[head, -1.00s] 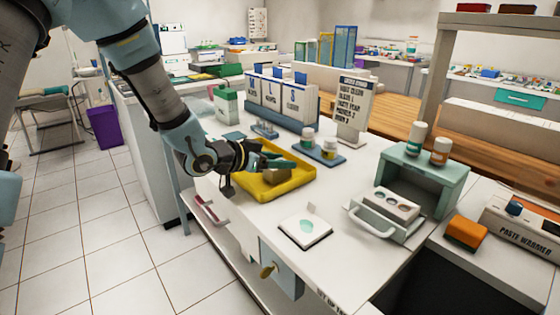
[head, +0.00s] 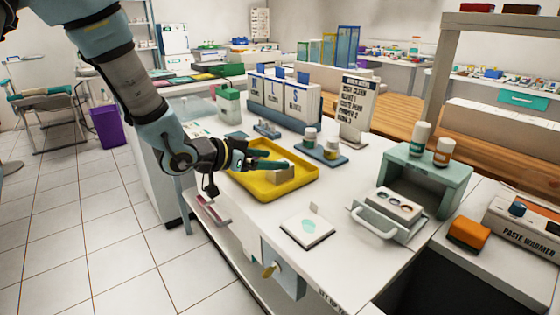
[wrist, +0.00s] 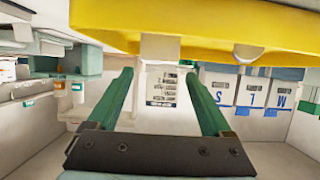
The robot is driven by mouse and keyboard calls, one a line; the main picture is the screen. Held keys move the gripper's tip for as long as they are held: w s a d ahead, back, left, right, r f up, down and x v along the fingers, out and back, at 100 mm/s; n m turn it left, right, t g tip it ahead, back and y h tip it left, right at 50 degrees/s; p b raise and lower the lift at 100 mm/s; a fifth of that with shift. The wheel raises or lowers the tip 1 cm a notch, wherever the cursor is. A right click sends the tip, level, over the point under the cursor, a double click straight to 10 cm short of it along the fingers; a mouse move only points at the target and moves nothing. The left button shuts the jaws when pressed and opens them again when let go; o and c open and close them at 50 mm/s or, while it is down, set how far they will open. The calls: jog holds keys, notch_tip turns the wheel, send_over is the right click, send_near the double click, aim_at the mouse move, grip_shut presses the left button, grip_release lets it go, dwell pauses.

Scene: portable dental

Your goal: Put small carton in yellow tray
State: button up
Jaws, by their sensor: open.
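The small carton (head: 280,175), a tan block, rests inside the yellow tray (head: 262,195) on the white counter. My gripper (head: 258,158) is open, with its green fingers over the tray, just left of and behind the carton. A gap shows between the fingers and the carton. In the wrist view, which looks inverted, both green fingers stand apart with nothing held between them (wrist: 158,76). The yellow tray (wrist: 200,25) crosses the top of that view. A pale block, probably the carton (wrist: 160,47), shows at its edge, beyond the fingertips.
A white pad (head: 307,229) lies in front.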

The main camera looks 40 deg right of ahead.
jog(key=v, duration=0.7)
jog(key=shift+a, duration=0.3)
jog(key=w+a+f+n+t+y, duration=0.1)
jog(key=w+a+n+t+y, duration=0.15)
jog(key=w+a, duration=0.4)
jog(key=w+a+f+n+t+y, duration=0.1)
jog(key=w+a+n+t+y, duration=0.2)
jog(key=a, duration=0.7)
jog(key=w+a+f+n+t+y, duration=0.2)
jog(key=w+a+n+y, duration=0.25)
jog(key=a, duration=0.35)
jog(key=s+a+n+g+y, duration=0.1)
jog(key=s+a+n+g, duration=0.1)
jog(key=a, duration=0.5)
jog(key=s+a+n+g+y, duration=0.2)
jog(key=s+a+n+g, duration=0.1)
jog(key=s+a+n, duration=0.2)
jog(key=s+a, duration=0.2)
jog(key=shift+s+a, duration=0.3)
jog(key=shift+a, duration=0.1)
